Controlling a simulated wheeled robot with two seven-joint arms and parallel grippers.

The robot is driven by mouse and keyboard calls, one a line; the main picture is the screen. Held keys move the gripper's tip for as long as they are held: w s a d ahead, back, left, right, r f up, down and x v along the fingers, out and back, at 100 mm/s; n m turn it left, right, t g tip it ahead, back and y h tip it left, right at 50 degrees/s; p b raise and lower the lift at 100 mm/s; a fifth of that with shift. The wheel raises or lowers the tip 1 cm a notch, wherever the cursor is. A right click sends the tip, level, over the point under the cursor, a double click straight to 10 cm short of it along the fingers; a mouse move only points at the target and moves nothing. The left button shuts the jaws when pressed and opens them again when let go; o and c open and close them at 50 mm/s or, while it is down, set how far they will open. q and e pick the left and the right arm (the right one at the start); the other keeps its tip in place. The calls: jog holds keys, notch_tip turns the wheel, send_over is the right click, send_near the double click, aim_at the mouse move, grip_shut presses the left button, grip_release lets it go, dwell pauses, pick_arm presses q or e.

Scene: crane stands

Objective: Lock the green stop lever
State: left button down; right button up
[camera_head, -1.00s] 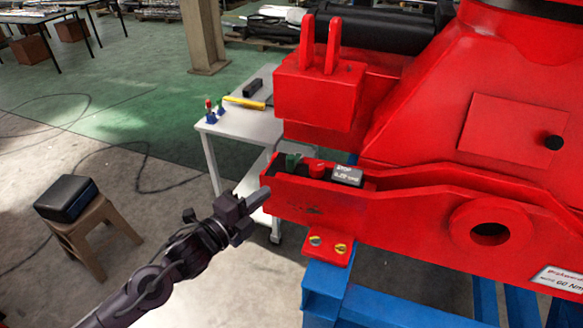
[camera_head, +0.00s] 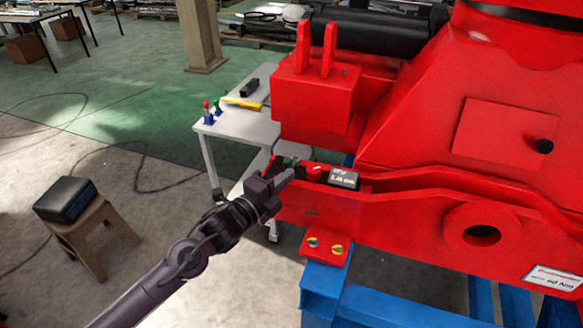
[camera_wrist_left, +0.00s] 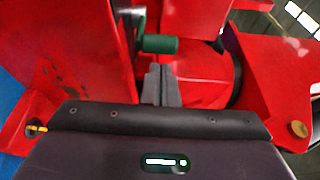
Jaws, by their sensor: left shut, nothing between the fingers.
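The green stop lever (camera_wrist_left: 160,45) lies in the slot of the red crane base, its green cylindrical handle just beyond my fingertips in the left wrist view. In the head view the lever (camera_head: 290,161) shows only as a small green piece behind my gripper. My left gripper (camera_head: 289,177) is shut and empty at the left end of the slot; its closed fingers show in the left wrist view (camera_wrist_left: 161,80). Whether the fingertips touch the lever I cannot tell. My right gripper is not in view.
A red knob (camera_head: 313,171) and a grey labelled block (camera_head: 343,178) sit in the slot right of the lever. The red slot wall (camera_head: 390,205) runs along the front. A white table (camera_head: 240,121) stands behind, and a stool (camera_head: 95,232) with a black case stands left.

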pick_arm(q)
jog(key=shift+x, duration=1.25)
jog(key=shift+a+m+g+h, duration=0.3)
jog(key=shift+m+g+h, duration=0.1)
jog(key=shift+h, duration=0.1)
jog(key=shift+a+m+g+h+b, duration=0.1)
jog(key=shift+m+g+h+b, duration=0.3)
jog(key=shift+h, duration=0.1)
jog(key=shift+w+g, duration=0.1)
jog(key=shift+g, duration=0.2)
